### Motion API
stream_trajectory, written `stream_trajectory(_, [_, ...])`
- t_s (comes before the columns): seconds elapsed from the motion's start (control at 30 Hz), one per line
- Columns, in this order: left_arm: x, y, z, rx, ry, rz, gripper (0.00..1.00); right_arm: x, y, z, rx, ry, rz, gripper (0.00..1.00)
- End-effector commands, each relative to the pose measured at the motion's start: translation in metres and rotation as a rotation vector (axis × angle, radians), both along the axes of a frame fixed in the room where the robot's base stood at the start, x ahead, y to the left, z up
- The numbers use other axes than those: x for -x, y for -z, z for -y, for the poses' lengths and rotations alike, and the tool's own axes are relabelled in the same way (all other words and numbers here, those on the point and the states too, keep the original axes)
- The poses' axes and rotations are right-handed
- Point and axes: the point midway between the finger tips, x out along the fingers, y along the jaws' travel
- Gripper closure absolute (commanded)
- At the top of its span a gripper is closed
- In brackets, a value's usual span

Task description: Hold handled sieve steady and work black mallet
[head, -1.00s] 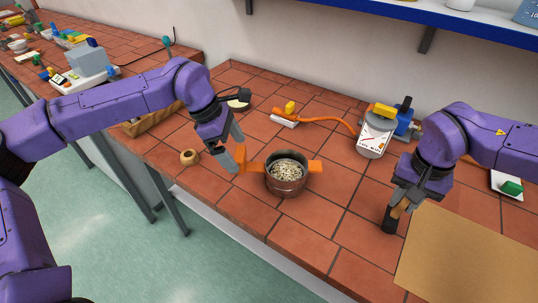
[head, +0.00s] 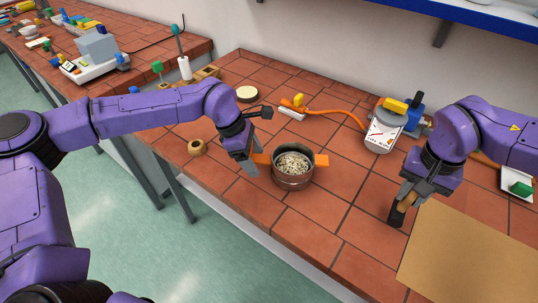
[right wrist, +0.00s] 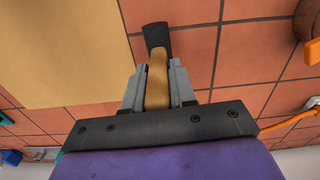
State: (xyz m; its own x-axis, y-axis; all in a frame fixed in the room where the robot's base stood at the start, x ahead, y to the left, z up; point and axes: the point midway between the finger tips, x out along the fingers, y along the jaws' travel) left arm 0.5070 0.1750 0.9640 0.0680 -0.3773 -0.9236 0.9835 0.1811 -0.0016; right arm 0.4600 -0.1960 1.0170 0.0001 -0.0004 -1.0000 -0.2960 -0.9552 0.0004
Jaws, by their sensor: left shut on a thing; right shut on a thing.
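The handled sieve (head: 293,181) is a round metal pan with orange side handles, standing upright on the tiles and holding pale, speckled grains. My left gripper (head: 253,166) is shut on its left orange handle. The right orange handle (head: 321,160) is free. My right gripper (head: 406,195) is shut on the black mallet (head: 397,216), to the right of the sieve. In the right wrist view, the mallet's wooden handle (right wrist: 157,78) lies between the fingers, with the black head (right wrist: 156,37) beyond them. I cannot tell whether the head touches the tiles.
A tan board (head: 470,255) lies at the front right. A labelled canister (head: 383,130) with an orange hose (head: 335,112) stands behind. Tiles between sieve and mallet are clear.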

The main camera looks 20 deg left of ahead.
Motion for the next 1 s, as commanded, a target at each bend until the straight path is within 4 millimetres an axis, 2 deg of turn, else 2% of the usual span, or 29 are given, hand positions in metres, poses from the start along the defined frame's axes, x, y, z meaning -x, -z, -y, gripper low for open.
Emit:
stream_trajectory(0.23, [0.0, -0.001, 0.0, 0.001, 0.0, 0.001, 0.64, 0.0, 0.0, 0.0, 0.0, -0.001, 0.0, 1.0])
stream_trajectory(0.33, [0.0, -0.001, 0.0, 0.001, 0.001, 0.001, 0.64, 0.002, 0.004, -0.007, 0.001, -0.026, -0.001, 1.0])
stream_trajectory(0.47, [0.0, -0.001, 0.0, 0.001, 0.001, 0.001, 0.64, -0.017, -0.003, -0.026, 0.003, -0.048, 0.003, 1.0])
stream_trajectory(0.57, [0.0, -0.001, 0.0, 0.001, 0.001, 0.001, 0.64, -0.041, -0.02, -0.051, 0.003, -0.012, 0.004, 1.0])
stream_trajectory(0.73, [0.0, -0.001, 0.0, 0.001, 0.001, 0.001, 0.64, -0.074, -0.061, -0.116, 0.001, 0.134, 0.005, 1.0])
stream_trajectory(0.8, [0.0, -0.001, 0.0, 0.001, 0.001, 0.001, 0.64, -0.081, -0.079, -0.145, 0.001, 0.209, 0.004, 1.0])
stream_trajectory(0.9, [0.0, -0.001, 0.0, 0.001, 0.0, 0.001, 0.64, -0.084, -0.103, -0.178, 0.0, 0.312, 0.003, 1.0])
stream_trajectory(1.0, [0.0, -0.001, 0.0, 0.001, 0.0, 0.001, 0.64, -0.085, -0.125, -0.194, -0.002, 0.404, 0.003, 1.0])
